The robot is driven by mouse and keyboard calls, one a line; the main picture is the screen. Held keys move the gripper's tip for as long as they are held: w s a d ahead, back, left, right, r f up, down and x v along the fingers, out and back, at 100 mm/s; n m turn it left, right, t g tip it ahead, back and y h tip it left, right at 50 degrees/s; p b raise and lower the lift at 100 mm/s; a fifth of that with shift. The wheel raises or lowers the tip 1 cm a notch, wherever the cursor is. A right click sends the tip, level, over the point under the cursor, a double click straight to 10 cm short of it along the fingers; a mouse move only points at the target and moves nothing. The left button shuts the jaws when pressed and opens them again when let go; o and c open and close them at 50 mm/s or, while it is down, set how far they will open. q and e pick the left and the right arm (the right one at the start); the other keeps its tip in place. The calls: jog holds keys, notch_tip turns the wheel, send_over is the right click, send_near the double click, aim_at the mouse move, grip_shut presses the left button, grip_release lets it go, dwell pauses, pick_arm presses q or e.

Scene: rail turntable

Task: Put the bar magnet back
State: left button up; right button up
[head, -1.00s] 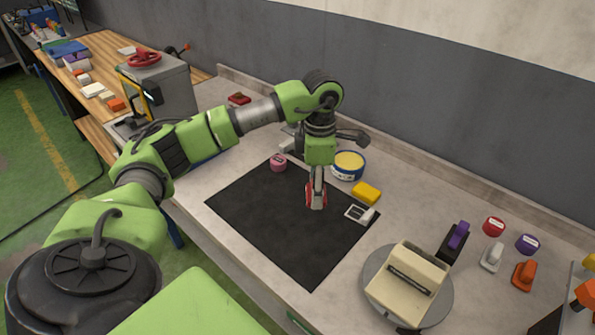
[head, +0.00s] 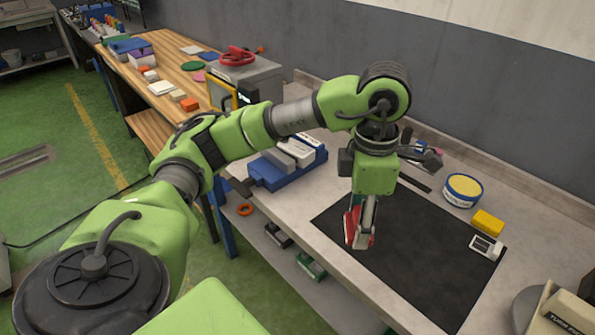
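My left gripper (head: 361,240) points down over the left part of the black mat (head: 430,275). Its fingers are shut around a red piece, which looks like the bar magnet (head: 350,224). The red shows on both sides of a grey finger; the rest is hidden by the fingers. I cannot tell whether its lower end touches the mat. My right gripper is not in view.
A blue rack (head: 268,180) with pale blocks stands left of the mat. Behind it is a grey cabinet (head: 262,78) with a red handwheel. A round tin (head: 463,191), yellow block (head: 487,222) and small white device (head: 486,247) are right. The mat's middle is clear.

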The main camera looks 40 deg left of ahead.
pick_arm(q)
jog(key=shift+s+a, duration=0.2)
jog(key=w+a+f, duration=0.2)
jog(key=w+a, duration=0.1)
jog(key=p, duration=0.2)
send_over(333, 222)
jog(key=f, duration=0.4)
jog(key=s+d+f, duration=0.1)
jog(key=f, duration=0.1)
jog(key=shift+w+a+f, duration=0.3)
jog(key=shift+w+f, duration=0.05)
jog(key=shift+f, duration=0.1)
jog(key=f+p, duration=0.2)
jog(key=f, duration=0.1)
jog(key=shift+w+a, duration=0.15)
jog(key=shift+a, duration=0.15)
jog(key=shift+f, duration=0.45)
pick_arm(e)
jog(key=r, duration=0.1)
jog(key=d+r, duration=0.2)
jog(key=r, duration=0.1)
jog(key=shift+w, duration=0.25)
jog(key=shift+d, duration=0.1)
